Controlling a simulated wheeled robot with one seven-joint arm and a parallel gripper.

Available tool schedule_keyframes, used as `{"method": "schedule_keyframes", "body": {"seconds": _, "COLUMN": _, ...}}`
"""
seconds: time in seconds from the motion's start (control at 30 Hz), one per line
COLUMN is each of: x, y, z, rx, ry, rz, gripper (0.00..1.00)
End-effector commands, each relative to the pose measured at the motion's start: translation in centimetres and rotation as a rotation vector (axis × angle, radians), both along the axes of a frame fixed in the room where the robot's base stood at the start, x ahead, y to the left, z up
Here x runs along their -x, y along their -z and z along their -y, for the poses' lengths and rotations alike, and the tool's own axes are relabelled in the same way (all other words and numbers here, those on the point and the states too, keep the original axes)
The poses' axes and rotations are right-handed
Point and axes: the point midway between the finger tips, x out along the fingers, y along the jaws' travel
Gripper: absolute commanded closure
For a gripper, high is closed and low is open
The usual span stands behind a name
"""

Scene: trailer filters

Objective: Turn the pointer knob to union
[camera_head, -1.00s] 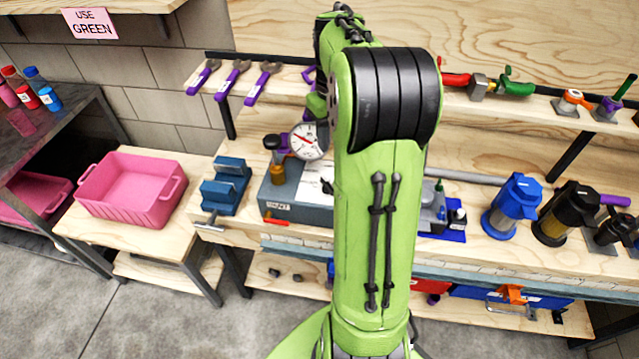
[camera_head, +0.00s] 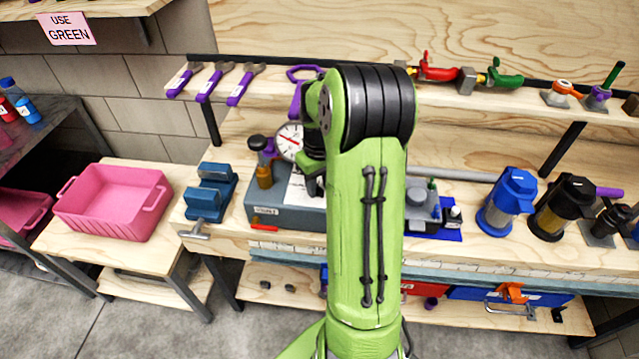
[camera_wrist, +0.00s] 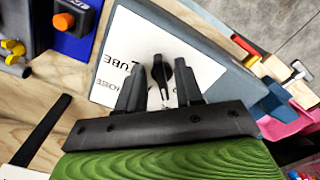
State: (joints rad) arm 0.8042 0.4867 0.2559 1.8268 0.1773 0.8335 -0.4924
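The black pointer knob (camera_wrist: 159,75) stands on a white label sheet (camera_wrist: 125,50) in the wrist view. The sheet lies on a grey box, seen in the head view (camera_head: 285,216). Letters reading "UBE" and "HOSE" show on the sheet; no "union" label is readable. My gripper (camera_wrist: 160,82) is open, its two black fingers apart. The knob shows between them, and I cannot tell whether they touch it. In the head view my gripper (camera_head: 312,175) hangs over the box, partly hidden by my green arm, and the knob cannot be made out.
A pressure gauge (camera_head: 290,141) stands close behind my gripper. A blue vise (camera_head: 210,192) is left of the box, with a pink bin (camera_head: 114,202) farther left. Blue (camera_head: 507,202) and black (camera_head: 563,208) filter canisters stand right. Purple-handled tools (camera_head: 211,84) line the shelf above.

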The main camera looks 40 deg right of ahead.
Motion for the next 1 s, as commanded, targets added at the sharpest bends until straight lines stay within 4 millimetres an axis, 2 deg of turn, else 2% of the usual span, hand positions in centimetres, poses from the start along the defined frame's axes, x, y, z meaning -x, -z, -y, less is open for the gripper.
{"method": "schedule_keyframes", "body": {"seconds": 0.03, "x": 0.0, "y": -0.02, "z": 0.0, "rx": 0.0, "ry": 0.0, "rz": 0.0, "gripper": 0.72}}
{"method": "schedule_keyframes", "body": {"seconds": 0.2, "x": 0.0, "y": -0.04, "z": 0.0, "rx": 0.0, "ry": 0.0, "rz": 0.0, "gripper": 0.98}}
{"method": "schedule_keyframes", "body": {"seconds": 0.23, "x": 0.0, "y": -0.04, "z": 0.0, "rx": 0.0, "ry": 0.0, "rz": 0.0, "gripper": 1.0}}
{"method": "schedule_keyframes", "body": {"seconds": 0.67, "x": -0.02, "y": -0.09, "z": -0.08, "rx": 0.0, "ry": 0.047, "rz": 0.0, "gripper": 1.0}}
{"method": "schedule_keyframes", "body": {"seconds": 1.0, "x": -0.11, "y": -0.12, "z": -0.33, "rx": 0.0, "ry": 0.277, "rz": 0.0, "gripper": 1.0}}
